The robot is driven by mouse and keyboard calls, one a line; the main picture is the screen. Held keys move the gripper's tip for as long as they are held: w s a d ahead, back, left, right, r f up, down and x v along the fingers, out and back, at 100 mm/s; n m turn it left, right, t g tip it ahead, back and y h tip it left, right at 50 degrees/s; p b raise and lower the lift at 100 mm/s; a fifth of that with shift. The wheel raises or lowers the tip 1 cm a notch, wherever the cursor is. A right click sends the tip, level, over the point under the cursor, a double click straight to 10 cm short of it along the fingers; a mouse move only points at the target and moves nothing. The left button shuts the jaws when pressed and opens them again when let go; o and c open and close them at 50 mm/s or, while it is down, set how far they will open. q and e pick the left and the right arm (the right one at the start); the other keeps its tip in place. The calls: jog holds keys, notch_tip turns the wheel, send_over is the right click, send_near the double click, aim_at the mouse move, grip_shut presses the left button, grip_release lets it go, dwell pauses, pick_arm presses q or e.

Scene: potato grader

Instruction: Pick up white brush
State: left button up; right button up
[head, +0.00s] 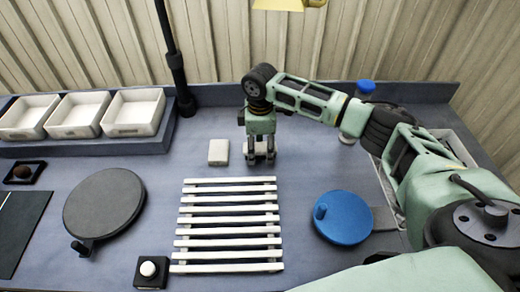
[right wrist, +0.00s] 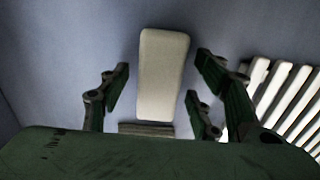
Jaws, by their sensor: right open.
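A pale, rounded block (right wrist: 163,75), apparently the white brush, lies between the finger pairs of my right gripper (right wrist: 153,100) in the right wrist view. The fingers are open and apart from its sides. In the head view, my right gripper (head: 259,160) points down at the back of the table, and the block (head: 261,148) shows partly behind the fingers. A second off-white block (head: 218,152) lies just left of the gripper. No bristles can be made out on either block. My left gripper is out of view.
A white slatted rack (head: 228,208) lies in front of the gripper. A blue round lid (head: 342,217) is to the right and a dark disc (head: 104,203) to the left. White bins (head: 134,112) stand at the back left. A dark post (head: 176,62) rises behind.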

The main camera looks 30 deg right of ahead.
aim_at(260, 148)
jog(key=c, duration=1.3)
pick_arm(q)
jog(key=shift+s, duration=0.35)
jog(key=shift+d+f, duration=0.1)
pick_arm(e)
jog(key=shift+r, duration=0.2)
jog(key=shift+w+r, duration=0.1)
jog(key=shift+r, duration=0.2)
jog(key=r, duration=0.1)
jog(key=r+b, duration=0.1)
jog(key=r, duration=0.1)
jog(key=shift+s+a+r, duration=0.1)
jog(key=shift+s+r, duration=0.1)
jog(key=shift+s, duration=0.1)
pick_arm(q)
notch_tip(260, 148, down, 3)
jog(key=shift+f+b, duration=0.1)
jog(key=shift+b, duration=1.05)
pick_arm(e)
jog(key=s+a+r, duration=0.3)
jog(key=s+r, duration=0.3)
jog(key=s, duration=0.4)
jog(key=shift+s+a+r, duration=0.3)
jog(key=shift+a+r, duration=0.05)
jog(key=shift+a, duration=0.05)
